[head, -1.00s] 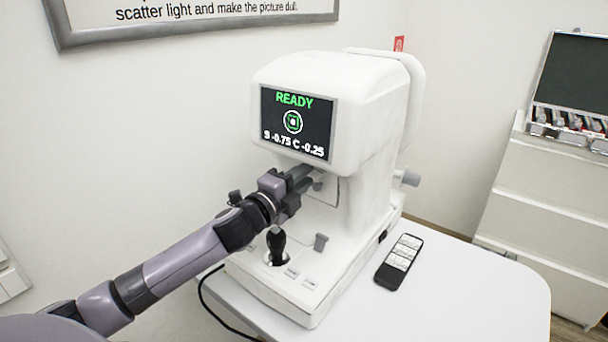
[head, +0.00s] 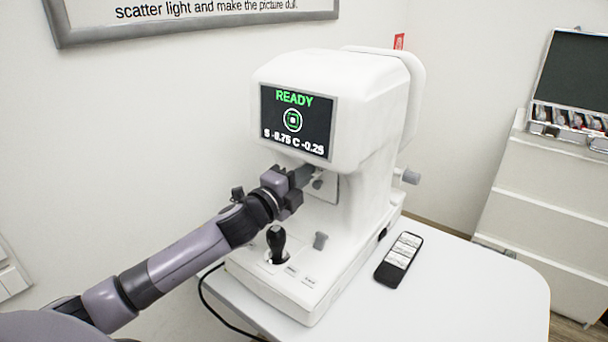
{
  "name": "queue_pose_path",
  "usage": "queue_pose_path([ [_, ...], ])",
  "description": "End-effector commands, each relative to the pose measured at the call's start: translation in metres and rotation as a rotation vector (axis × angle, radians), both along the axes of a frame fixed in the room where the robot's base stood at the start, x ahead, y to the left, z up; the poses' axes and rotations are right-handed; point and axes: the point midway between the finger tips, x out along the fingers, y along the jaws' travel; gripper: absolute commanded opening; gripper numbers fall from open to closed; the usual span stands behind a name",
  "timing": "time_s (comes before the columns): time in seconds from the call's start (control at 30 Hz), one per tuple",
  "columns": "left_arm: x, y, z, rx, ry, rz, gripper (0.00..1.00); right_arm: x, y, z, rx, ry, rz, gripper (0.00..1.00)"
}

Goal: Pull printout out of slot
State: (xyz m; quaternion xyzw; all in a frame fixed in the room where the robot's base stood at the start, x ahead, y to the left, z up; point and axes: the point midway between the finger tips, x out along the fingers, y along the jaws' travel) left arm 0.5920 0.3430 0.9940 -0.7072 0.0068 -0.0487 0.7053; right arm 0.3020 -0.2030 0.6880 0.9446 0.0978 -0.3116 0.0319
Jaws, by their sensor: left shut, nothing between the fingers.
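The white eye-test machine (head: 365,150) stands on the table, its screen (head: 297,122) reading READY with S -0.75 C -0.25. My left gripper (head: 308,174) is shut and empty, at the recessed front panel (head: 328,188) under the screen. Its fingers point at the panel; I cannot tell whether they touch it. I cannot make out a printout or the slot; the gripper hides part of the panel. My right gripper is not in view.
A black joystick (head: 277,243) and a grey knob (head: 320,241) stand on the machine's base below my gripper. A black remote (head: 398,260) lies on the white table (head: 470,290), otherwise clear at right. An open lens case (head: 568,122) sits on drawers (head: 540,215).

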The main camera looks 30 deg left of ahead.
Motion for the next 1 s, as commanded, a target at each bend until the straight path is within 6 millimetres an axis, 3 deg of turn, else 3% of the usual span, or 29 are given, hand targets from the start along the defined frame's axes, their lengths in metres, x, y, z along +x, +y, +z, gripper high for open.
queue_pose_path([
  [1.0, -0.06, 0.005, -0.001, 0.0, 0.002, 0.0, 0.0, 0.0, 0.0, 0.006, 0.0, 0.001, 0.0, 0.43],
])
